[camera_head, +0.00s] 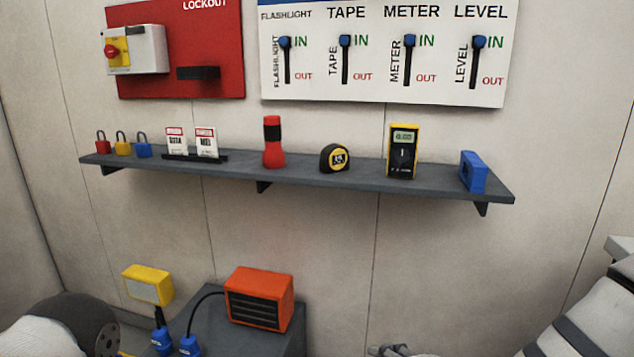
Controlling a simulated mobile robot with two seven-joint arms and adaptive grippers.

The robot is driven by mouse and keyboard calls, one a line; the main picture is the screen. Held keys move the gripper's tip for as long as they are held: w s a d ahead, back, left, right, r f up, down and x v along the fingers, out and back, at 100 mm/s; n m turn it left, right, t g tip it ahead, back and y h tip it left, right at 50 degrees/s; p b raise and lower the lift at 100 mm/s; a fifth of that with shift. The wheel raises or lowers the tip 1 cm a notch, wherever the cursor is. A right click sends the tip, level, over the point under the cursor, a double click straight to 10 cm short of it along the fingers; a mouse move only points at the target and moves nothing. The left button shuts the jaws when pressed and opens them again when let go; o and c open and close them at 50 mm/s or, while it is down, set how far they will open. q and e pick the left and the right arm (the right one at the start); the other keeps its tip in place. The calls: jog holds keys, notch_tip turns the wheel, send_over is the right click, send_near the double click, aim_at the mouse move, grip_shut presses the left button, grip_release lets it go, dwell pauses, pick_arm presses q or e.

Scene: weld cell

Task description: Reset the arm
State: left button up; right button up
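My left arm (50,335) shows at the bottom left corner as a pale link, a dark rounded part and a dark disc with holes. My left gripper is out of the picture. My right arm (580,325) comes in at the bottom right as a pale link with dark bands. A small grey part (392,351) at the bottom edge, right of the middle, may be the top of my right gripper; its fingers are cut off. Neither arm is seen touching anything on the shelf.
A grey wall shelf (440,187) holds padlocks, tags, a red flashlight (273,143), tape measure (334,158), yellow meter (402,152) and blue level (473,172). Above are a red lockout board (215,40) and a switch panel (380,90). Below, an orange heater (262,298) and yellow lamp (148,286).

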jog(key=s+d+f+n+g, duration=0.1)
jog(key=s+f+n+g, duration=0.15)
jog(key=s+f, duration=0.35)
jog(key=s+f+n+g, duration=0.2)
jog(key=s+f+n, duration=0.15)
jog(key=s, duration=0.55)
jog(key=s+d+f+n+g+h, duration=0.1)
jog(key=s+d+n+g, duration=0.1)
jog(key=s, duration=0.6)
jog(key=s+d+f+n+g+h, duration=0.1)
jog(key=s+d+f+n+g, duration=0.1)
jog(key=s, duration=0.7)
jog(key=s+d+f+n+g+h+p, duration=0.1)
jog(key=s+d+n+g, duration=0.2)
jog(key=s+d+n, duration=0.2)
jog(key=s, duration=0.3)
jog(key=shift+s+d+f+g+h, duration=0.15)
jog(key=shift+d+f+g+h, duration=0.15)
jog(key=shift+f+g, duration=0.1)
